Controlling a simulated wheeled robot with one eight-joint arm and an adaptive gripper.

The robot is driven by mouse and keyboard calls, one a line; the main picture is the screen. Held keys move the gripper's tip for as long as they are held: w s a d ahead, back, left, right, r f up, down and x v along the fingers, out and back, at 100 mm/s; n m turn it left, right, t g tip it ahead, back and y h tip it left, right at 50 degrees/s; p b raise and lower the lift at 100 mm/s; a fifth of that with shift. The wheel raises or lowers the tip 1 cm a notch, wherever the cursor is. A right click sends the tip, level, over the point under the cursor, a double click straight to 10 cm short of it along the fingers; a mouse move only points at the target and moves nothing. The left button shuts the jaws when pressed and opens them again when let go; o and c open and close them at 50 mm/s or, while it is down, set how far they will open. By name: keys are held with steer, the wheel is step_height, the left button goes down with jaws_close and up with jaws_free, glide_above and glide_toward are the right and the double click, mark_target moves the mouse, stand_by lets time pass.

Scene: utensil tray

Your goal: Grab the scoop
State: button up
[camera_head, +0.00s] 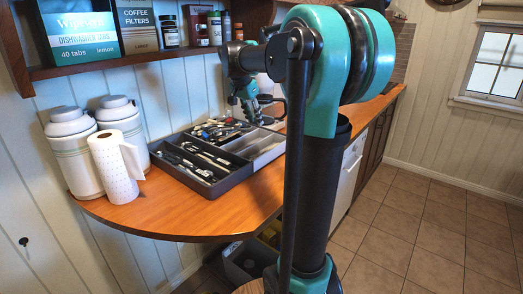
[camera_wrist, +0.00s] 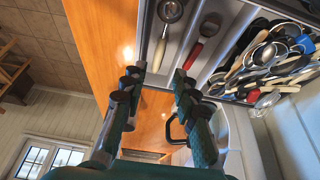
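The dark utensil tray (camera_head: 228,184) lies on the wooden counter, with several compartments of utensils. In the wrist view, a metal utensil with a round bowl (camera_wrist: 170,11) lies in one compartment at the top. I cannot tell for sure which is the scoop. My gripper (camera_wrist: 158,76) is open with nothing between its fingers, apart from both utensils. In the head view my gripper (camera_head: 250,108) is near the tray's far end, partly hidden by its own links.
Crowded utensils (camera_wrist: 270,55) fill the compartment at the right in the wrist view. A paper towel roll (camera_head: 115,168) and two white canisters (camera_head: 70,150) stand left of the tray. A shelf (camera_head: 130,60) with boxes and jars hangs above. The counter front (camera_head: 170,215) is clear.

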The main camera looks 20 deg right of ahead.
mark_target(265, 151)
steer(key=x, duration=1.7)
steer(key=shift+w+a+f, duration=0.1)
steer(key=shift+f, duration=0.1)
jaws_close()
